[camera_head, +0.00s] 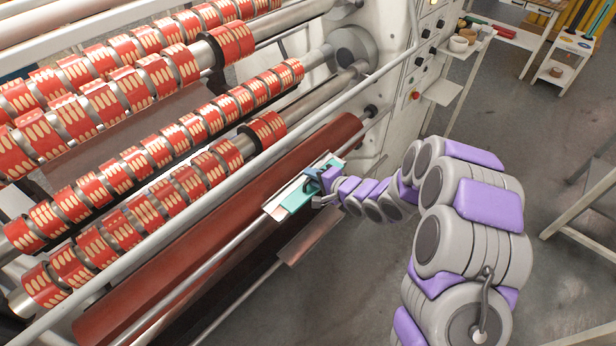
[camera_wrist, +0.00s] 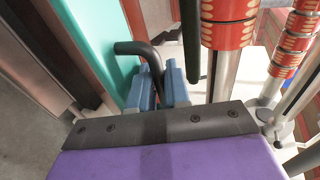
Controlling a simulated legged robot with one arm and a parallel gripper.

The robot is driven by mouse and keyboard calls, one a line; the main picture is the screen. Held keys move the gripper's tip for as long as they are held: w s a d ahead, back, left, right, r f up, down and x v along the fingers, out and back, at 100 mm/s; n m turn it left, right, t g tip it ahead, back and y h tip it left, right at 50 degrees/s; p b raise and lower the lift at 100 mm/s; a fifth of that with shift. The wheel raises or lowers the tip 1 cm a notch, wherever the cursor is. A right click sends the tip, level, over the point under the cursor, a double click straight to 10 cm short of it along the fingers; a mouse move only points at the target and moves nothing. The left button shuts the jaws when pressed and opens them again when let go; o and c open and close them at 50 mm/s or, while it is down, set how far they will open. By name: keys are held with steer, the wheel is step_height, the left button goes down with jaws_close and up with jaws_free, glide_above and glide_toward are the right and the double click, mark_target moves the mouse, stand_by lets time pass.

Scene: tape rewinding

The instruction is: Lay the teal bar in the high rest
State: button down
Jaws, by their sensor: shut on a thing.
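The teal bar (camera_head: 298,200) is a long flat bar at the middle of the head view, lying along the high rest (camera_head: 280,198), a pale metal tray beside the dark red roller. I cannot tell if the bar touches the rest or hangs just above it. My gripper (camera_head: 318,178) is shut on the bar's dark bent handle. In the wrist view the blue fingers (camera_wrist: 160,86) close around the black handle (camera_wrist: 138,47), and the teal bar (camera_wrist: 108,40) stretches away at upper left. The bar's far end is out of that view.
A lower metal rest (camera_head: 310,236) sits below and to the right. Red-and-cream patterned rolls (camera_head: 160,150) on shafts fill the left. A long metal rail (camera_head: 200,184) runs between them and the dark red roller (camera_head: 235,205).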

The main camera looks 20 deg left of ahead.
steer(key=x, duration=0.3)
steer(key=r+x, duration=0.1)
steer(key=x, duration=0.1)
steer(key=shift+w+a+b, duration=0.3)
steer(key=shift+w+a, duration=0.15)
steer(key=shift+w+d+r, duration=0.1)
steer(key=shift+d, duration=0.2)
steer(key=shift+d+f+b, duration=0.65)
steer(key=shift+d+f, duration=0.4)
steer(key=shift+d, duration=0.15)
steer(key=shift+s+a+f, duration=0.2)
steer(key=shift+a+f, duration=0.5)
steer(key=shift+a, duration=0.25)
steer(key=c, duration=1.5)
jaws_free()
steer(key=shift+a, duration=0.3)
steer(key=shift+o, duration=0.8)
steer(key=shift+w+a+f, duration=0.1)
steer(key=shift+f, duration=0.1)
steer(key=shift+o, duration=1.2)
steer(key=shift+d+r, duration=0.15)
steer(key=shift+d, duration=0.25)
steer(key=shift+d+r, duration=0.1)
steer(key=shift+d, duration=0.35)
steer(key=shift+a, duration=0.1)
